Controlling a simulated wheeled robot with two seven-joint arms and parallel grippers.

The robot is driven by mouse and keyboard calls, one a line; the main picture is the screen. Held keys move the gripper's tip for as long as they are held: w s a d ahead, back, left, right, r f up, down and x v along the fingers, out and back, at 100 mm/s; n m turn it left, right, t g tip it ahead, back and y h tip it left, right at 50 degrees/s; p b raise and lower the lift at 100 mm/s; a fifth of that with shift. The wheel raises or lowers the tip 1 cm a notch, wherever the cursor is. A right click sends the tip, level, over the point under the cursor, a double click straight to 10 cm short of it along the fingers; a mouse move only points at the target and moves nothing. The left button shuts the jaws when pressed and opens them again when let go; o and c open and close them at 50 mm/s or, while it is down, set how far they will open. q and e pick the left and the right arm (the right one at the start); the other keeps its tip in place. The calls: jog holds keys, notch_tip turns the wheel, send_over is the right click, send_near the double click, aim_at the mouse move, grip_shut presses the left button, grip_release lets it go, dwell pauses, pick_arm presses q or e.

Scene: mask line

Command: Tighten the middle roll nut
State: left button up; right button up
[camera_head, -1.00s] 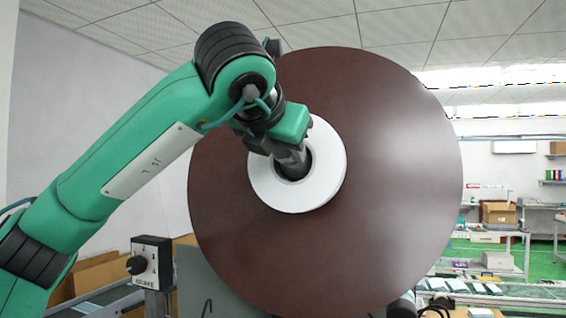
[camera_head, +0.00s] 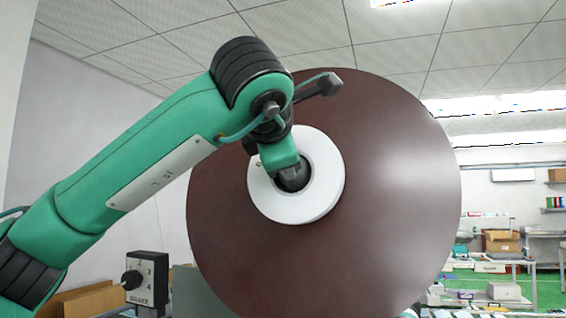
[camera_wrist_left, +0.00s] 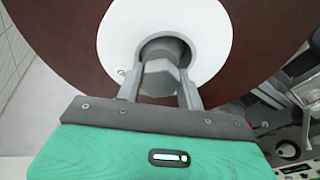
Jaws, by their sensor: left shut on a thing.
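A large dark brown roll (camera_head: 400,190) with a white ring-shaped core (camera_head: 325,180) faces me. A grey faceted roll nut (camera_wrist_left: 160,78) sits at the dark hole in the core in the left wrist view. My left gripper (camera_wrist_left: 160,88) has one finger on each side of the nut and is shut on it. In the head view the left gripper (camera_head: 293,178) reaches into the core opening, and the wrist hides most of the nut. My right gripper is not in view.
A grey box with a black knob, marked BRAKE (camera_head: 147,279), stands at lower left, below my left arm. Cardboard (camera_head: 95,299) lies behind it. Benches with boxes (camera_head: 502,241) stand far off at right.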

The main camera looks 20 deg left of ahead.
pick_arm(q)
jog(key=m+t+b, duration=0.1)
jog(key=m, duration=0.5)
jog(key=shift+f, duration=0.1)
jog(key=m, duration=0.3)
jog(key=m+t, duration=0.1)
jog(key=m, duration=0.3)
jog(key=shift+f+h+b, duration=0.1)
jog(key=shift+h+b, duration=0.2)
jog(key=m+h, duration=0.1)
jog(key=m, duration=0.5)
jog(key=shift+p, duration=0.3)
jog(key=m+h+p, duration=0.1)
jog(key=m, duration=0.5)
jog(key=shift+f, duration=0.15)
jog(key=shift+m, duration=0.5)
jog(key=o, duration=1)
jog(key=shift+a, duration=0.1)
